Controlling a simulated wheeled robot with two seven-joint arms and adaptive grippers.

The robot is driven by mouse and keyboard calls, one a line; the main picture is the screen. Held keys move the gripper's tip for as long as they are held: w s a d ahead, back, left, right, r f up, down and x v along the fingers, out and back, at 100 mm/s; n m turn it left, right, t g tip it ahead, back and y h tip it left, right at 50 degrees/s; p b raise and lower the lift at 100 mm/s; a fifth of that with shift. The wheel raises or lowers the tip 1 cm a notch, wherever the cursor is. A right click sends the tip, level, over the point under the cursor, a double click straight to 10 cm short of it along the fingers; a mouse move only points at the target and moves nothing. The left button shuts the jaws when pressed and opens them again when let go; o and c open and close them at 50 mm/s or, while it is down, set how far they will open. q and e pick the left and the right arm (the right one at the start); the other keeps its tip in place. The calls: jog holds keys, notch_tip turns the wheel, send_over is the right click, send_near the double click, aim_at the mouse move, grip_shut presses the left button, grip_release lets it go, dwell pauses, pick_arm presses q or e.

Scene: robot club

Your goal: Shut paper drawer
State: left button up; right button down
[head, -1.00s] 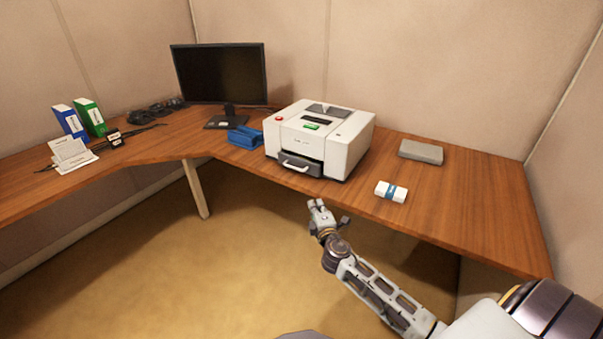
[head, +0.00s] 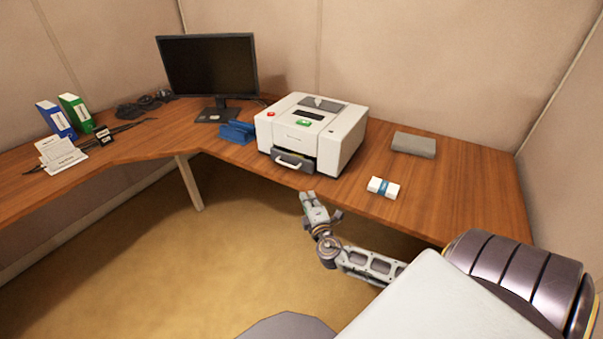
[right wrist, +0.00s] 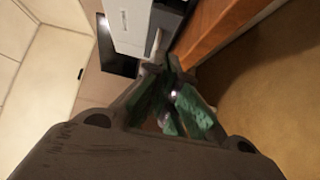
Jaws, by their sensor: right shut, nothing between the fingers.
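The white printer (head: 312,133) stands on the wooden desk. Its dark paper drawer (head: 293,161) with a pale handle is at the lower front and sticks out a little past the front face. In the right wrist view the printer (right wrist: 128,22) shows at the top, with the pale drawer handle just beyond the fingers. My right gripper (head: 309,196) is shut and empty, below and in front of the drawer near the desk's front edge, apparently apart from it. Its fingers (right wrist: 174,68) also show in the right wrist view. My left gripper is out of view.
A white box with a blue band (head: 383,187) and a grey flat case (head: 414,145) lie right of the printer. A blue object (head: 237,132) is at its left, with a monitor (head: 207,66) behind. The desk edge (head: 400,233) runs beside my right arm.

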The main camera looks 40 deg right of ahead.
jog(key=shift+w, duration=0.1)
dwell(0.3)
send_near(303, 166)
jog(key=shift+w+a, duration=0.65)
jog(key=shift+a, duration=0.65)
jog(key=w+d, duration=0.1)
jog(key=d, duration=0.1)
jog(key=w+d, duration=0.2)
jog(key=shift+f, duration=0.1)
jog(key=shift+d, duration=0.15)
jog(key=shift+w+d, duration=0.1)
jog(key=shift+d, duration=0.05)
